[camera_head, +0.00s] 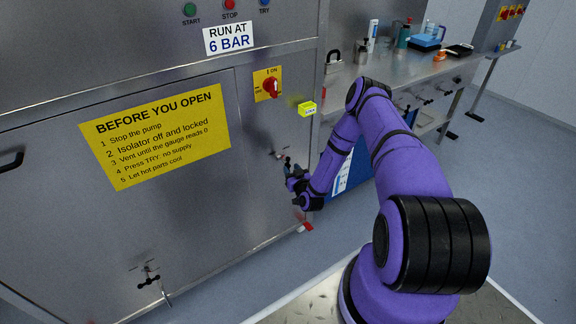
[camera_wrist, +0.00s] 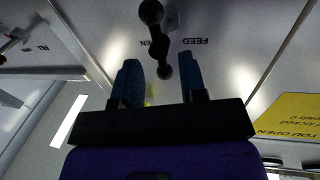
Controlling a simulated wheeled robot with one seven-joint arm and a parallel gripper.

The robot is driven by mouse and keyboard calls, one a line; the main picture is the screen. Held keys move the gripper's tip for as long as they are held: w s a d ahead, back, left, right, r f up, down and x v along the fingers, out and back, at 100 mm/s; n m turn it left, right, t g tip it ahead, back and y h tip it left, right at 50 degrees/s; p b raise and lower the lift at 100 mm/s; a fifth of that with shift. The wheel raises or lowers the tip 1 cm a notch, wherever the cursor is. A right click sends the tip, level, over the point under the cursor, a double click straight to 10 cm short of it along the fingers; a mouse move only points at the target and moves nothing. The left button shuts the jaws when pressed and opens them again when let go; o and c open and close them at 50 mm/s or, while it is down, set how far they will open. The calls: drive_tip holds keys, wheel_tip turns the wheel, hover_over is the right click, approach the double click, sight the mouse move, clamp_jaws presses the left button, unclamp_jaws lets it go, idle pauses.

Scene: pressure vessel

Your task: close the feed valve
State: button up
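The feed valve's black handle (camera_wrist: 158,42) shows in the wrist view, with rounded knobs along it, in front of a metal panel. Upside-down lettering reading FEED (camera_wrist: 195,41) is beside it, and the letters EN show on its other side. My gripper (camera_wrist: 163,78) has its two blue fingers apart, with the handle's near end in the gap between them. I cannot tell whether either finger touches it. In the head view my gripper (camera_head: 288,172) is at the cabinet's right part, by a small valve fitting (camera_head: 280,156); the fingers and handle are hard to separate there.
A second black-handled valve (camera_head: 149,279) is low on the cabinet at left. A red isolator switch (camera_head: 271,88) and yellow tag (camera_head: 306,109) are above my gripper. A red piece (camera_head: 306,226) is below it.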

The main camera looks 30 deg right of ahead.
sight(288, 164)
drive_tip(key=shift+w+d, duration=0.15)
drive_tip(key=shift+w, duration=0.85)
drive_tip(key=shift+w+d, duration=0.15)
drive_tip(key=shift+w, duration=0.85)
clamp_jaws()
